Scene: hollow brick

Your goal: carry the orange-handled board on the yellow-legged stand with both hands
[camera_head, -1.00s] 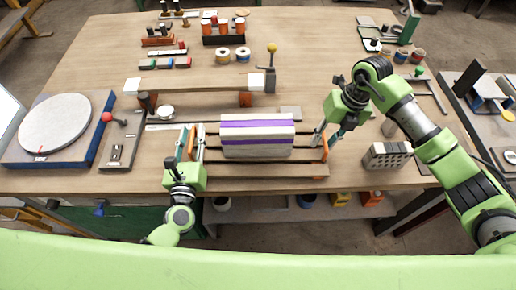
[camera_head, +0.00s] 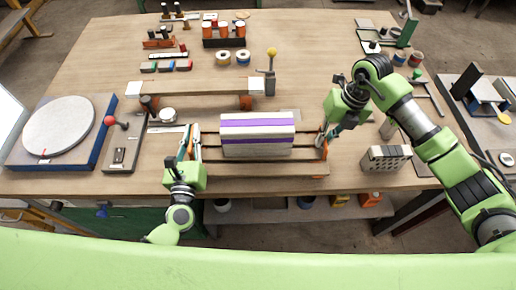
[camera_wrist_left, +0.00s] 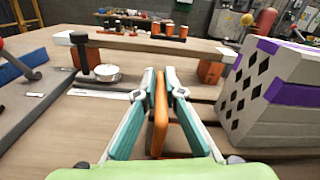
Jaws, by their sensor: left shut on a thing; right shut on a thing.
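The slatted board (camera_head: 285,171) lies near the front edge of the workbench, with an upright orange handle at each end. It bears a pale hollow brick (camera_head: 258,134) with purple bands, whose diamond-shaped holes show in the left wrist view (camera_wrist_left: 237,106). My left gripper (camera_head: 189,143) is shut on the left orange handle (camera_wrist_left: 160,115), which stands between its teal fingers in the left wrist view. My right gripper (camera_head: 325,135) is shut on the right orange handle (camera_head: 325,150). I cannot tell whether the board is clear of the bench. I cannot clearly identify the yellow-legged stand.
Left are a round turntable (camera_head: 56,126) and a red-knobbed lever fixture (camera_head: 122,140). A raised bar (camera_head: 195,86) stands behind the board. A grey perforated block (camera_head: 386,157) is to the right. The middle back of the bench (camera_head: 320,50) is clear.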

